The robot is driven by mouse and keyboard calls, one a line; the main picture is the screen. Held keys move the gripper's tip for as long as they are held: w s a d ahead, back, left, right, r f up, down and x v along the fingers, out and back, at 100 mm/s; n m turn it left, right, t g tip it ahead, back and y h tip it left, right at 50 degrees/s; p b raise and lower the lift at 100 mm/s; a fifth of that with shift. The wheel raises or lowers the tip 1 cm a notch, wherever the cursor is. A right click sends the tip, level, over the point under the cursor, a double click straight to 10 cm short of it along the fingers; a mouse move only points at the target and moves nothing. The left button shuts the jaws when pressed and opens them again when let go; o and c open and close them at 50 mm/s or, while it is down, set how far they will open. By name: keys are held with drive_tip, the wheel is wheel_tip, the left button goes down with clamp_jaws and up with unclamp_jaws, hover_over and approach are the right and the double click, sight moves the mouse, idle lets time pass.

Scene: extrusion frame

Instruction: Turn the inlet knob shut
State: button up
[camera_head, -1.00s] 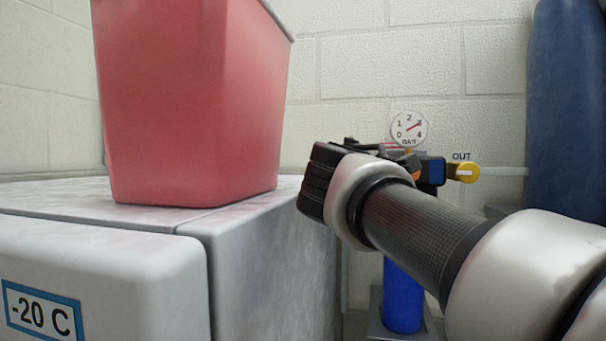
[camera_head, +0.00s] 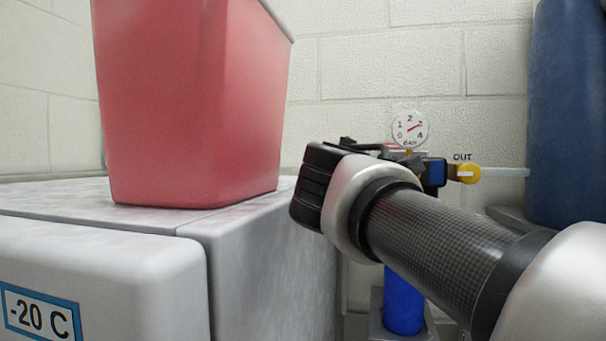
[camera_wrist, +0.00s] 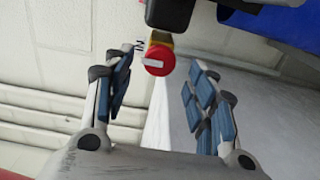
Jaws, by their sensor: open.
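The inlet knob (camera_wrist: 157,62) is red with a white bar and sits on a short yellow stub below a dark valve body (camera_wrist: 170,12) in the wrist view. A partly legible label stands beside it. The white bar lies nearly level in that picture. My gripper (camera_wrist: 160,72) is open, with a blue-padded finger on each side of the knob and visible gaps to both. I cannot tell how deep the knob is between the fingertips. In the head view my arm hides the inlet knob.
A round gauge (camera_head: 410,129) reads near 3. A yellow OUT knob (camera_head: 468,174) and a blue cylinder (camera_head: 403,300) are at the valve. A red bin (camera_head: 195,110) stands on a grey freezer (camera_head: 265,250) at left. A large blue tank (camera_head: 568,110) is at right.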

drive_tip(key=v, duration=0.9)
drive_tip(key=shift+s, duration=0.25)
drive_tip(key=s+d+f+m+g, duration=0.3)
drive_tip(key=s+d+f, duration=0.1)
drive_tip(key=f, duration=0.6)
drive_tip(key=s+d+f+m+g, duration=0.3)
drive_tip(key=d+f+g, duration=0.1)
drive_tip(key=f, duration=0.6)
drive_tip(key=s+a+f+m+g+y, duration=0.2)
drive_tip(key=s+f+m, duration=0.2)
drive_tip(key=s+f, duration=0.4)
drive_tip(key=s+a+f+m+g+y, duration=0.1)
drive_tip(key=s+f+m+g+y, duration=0.2)
drive_tip(key=s+f, duration=0.6)
wheel_tip(320, 180, down, 5)
drive_tip(key=shift+a+f+m+g+y, duration=0.15)
drive_tip(key=shift+a+m+g+y, duration=0.2)
drive_tip(key=shift+m, duration=0.25)
drive_tip(key=shift+w, duration=0.1)
